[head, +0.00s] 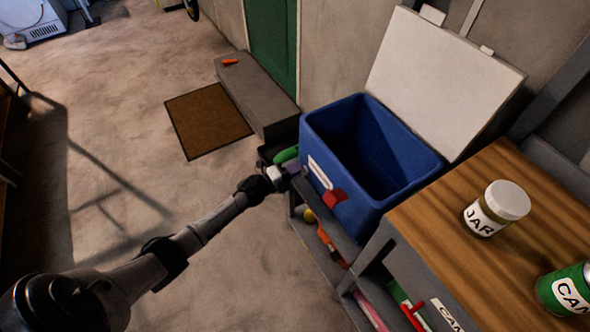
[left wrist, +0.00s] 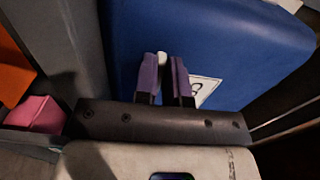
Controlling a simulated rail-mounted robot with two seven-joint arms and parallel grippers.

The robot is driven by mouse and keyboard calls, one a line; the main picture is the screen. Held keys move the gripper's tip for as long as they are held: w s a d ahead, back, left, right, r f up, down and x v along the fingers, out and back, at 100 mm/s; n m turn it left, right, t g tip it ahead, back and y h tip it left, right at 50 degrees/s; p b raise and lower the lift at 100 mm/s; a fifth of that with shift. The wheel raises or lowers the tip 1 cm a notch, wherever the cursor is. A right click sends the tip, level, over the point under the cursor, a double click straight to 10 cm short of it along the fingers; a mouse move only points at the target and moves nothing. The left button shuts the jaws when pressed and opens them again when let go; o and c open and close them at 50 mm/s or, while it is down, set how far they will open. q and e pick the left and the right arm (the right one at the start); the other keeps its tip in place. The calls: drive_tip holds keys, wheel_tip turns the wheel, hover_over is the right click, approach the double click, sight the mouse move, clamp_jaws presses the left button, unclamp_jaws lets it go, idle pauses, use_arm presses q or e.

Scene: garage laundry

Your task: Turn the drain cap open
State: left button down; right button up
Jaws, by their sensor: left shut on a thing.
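The blue cooler box (head: 345,190) stands on the grey shelf unit with its white lid (head: 440,80) swung up and its inside empty as far as I see. My left gripper (head: 294,168) reaches to the lower left end of the cooler. In the left wrist view its purple fingertips (left wrist: 163,75) are close together, shut on a small white piece (left wrist: 162,60), which looks like the drain cap, against the blue cooler wall (left wrist: 220,45). The fingers hide most of it, so I cannot tell how far it is turned. My right gripper is not in view.
A red latch (head: 334,198) hangs on the cooler's front. A wooden worktop (head: 440,215) with a jar (head: 492,210) and a green can (head: 567,290) is at right. A grey step (head: 257,100) and brown mat (head: 208,120) lie beyond.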

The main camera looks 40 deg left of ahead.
use_arm(q)
drive_tip(key=c, duration=1.2)
unclamp_jaws()
drive_tip(key=p+v, duration=0.4)
drive_tip(key=v, duration=1)
drive_tip(key=shift+w, duration=0.1)
